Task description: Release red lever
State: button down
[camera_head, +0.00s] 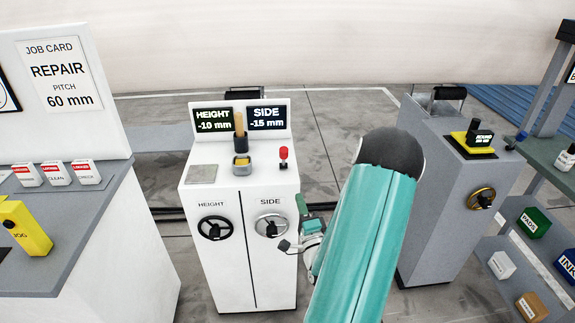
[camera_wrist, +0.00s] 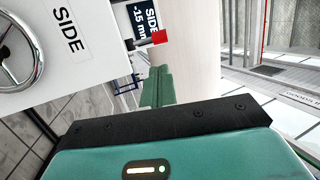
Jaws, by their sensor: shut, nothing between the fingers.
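The red lever (camera_head: 283,153) has a red knob and stands upright on the top right of the white cabinet (camera_head: 225,257). Its red knob also shows in the wrist view (camera_wrist: 159,37), just beyond my fingertips. My gripper (camera_head: 301,199) is at the right side of the cabinet, lower than the lever and apart from it in the head view. In the wrist view my gripper (camera_wrist: 158,72) has its green fingers together with nothing between them. My arm hides part of the space right of the cabinet.
The cabinet front has a HEIGHT handwheel (camera_head: 215,229) and a SIDE handwheel (camera_head: 270,225). Displays read HEIGHT -10 mm (camera_head: 212,121) and SIDE -15 mm (camera_head: 267,117). A wooden-handled tool (camera_head: 239,124) stands left of the lever. A grey cabinet (camera_head: 425,190) stands at right.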

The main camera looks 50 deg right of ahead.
send_near(287, 149)
jog(key=w+d, duration=0.1)
jog(key=w, duration=0.1)
jog(key=w+d, duration=0.2)
jog(key=w, duration=0.1)
jog(key=shift+w+d+f, duration=0.3)
dwell(0.5)
jog(key=shift+w+d+r+m+g+y, duration=0.15)
jog(key=shift+w+d+r+g+y, duration=0.1)
jog(key=shift+r+g+y, duration=0.2)
jog(key=shift+w+d+r+m+g+y, duration=0.15)
jog(key=shift+w+d+r+g+y, duration=0.1)
jog(key=shift+r+g+y, duration=0.25)
jog(key=shift+w+d+r+m+g+y, duration=0.2)
jog(key=shift+w+d+g+y, duration=0.15)
jog(key=shift+g, duration=0.3)
jog(key=shift+w+d+r+m+g+y, duration=0.1)
jog(key=shift+w+d+r+g+y, duration=0.15)
jog(key=shift+d+g+y, duration=0.25)
jog(key=shift+w+d, duration=0.25)
jog(key=shift+w, duration=0.05)
jog(key=shift+w+d+r, duration=0.15)
jog(key=shift+w+d, duration=0.1)
jog(key=shift+d, duration=0.05)
jog(key=shift+w+r, duration=0.1)
jog(key=shift+r, duration=0.05)
